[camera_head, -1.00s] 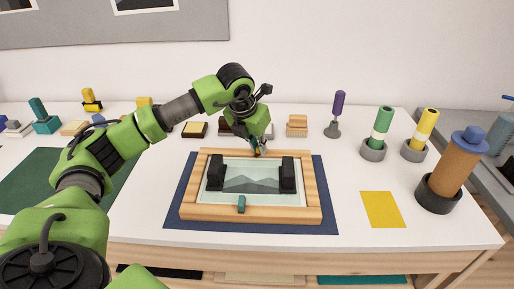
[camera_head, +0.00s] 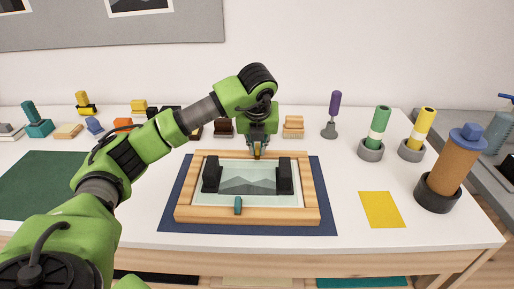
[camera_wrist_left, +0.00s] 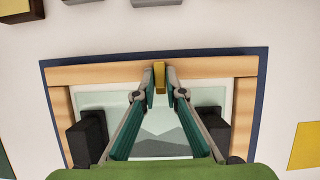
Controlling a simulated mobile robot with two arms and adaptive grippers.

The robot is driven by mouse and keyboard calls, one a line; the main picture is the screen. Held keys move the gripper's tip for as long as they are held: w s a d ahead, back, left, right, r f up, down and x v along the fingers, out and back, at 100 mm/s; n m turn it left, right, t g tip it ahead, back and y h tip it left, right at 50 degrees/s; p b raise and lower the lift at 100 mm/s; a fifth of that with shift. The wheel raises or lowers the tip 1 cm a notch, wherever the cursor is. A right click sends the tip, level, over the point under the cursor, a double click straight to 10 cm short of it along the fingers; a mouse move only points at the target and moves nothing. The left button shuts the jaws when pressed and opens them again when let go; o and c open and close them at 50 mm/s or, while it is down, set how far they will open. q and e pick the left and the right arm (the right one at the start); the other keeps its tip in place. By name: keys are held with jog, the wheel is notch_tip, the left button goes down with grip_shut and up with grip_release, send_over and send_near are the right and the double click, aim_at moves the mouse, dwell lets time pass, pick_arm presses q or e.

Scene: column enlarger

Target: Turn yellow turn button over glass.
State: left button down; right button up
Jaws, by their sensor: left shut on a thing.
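A wooden frame (camera_head: 307,187) lies flat on a dark blue mat (camera_head: 329,212), with a glass-covered picture (camera_head: 247,187) inside. The yellow turn button (camera_wrist_left: 160,77) is at the middle of the frame's far rail. My left gripper (camera_wrist_left: 160,82) is shut on it from above, one fingertip on each side. In the left wrist view the button points across the rail, its near end close to the glass edge. In the head view (camera_head: 257,151) the gripper mostly hides it. A teal turn button (camera_head: 238,205) sits on the near rail. My right gripper is out of view.
Two black blocks (camera_head: 212,174) (camera_head: 284,175) stand on the picture's left and right sides. A yellow sheet (camera_head: 382,209) lies to the right of the mat. Cylinders in grey holders (camera_head: 371,149) stand farther right. Small blocks line the back of the table.

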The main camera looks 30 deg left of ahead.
pick_arm(q)
jog(key=shift+r, duration=0.1)
jog(key=c, duration=2.1)
grip_release()
jog(key=v, duration=1.2)
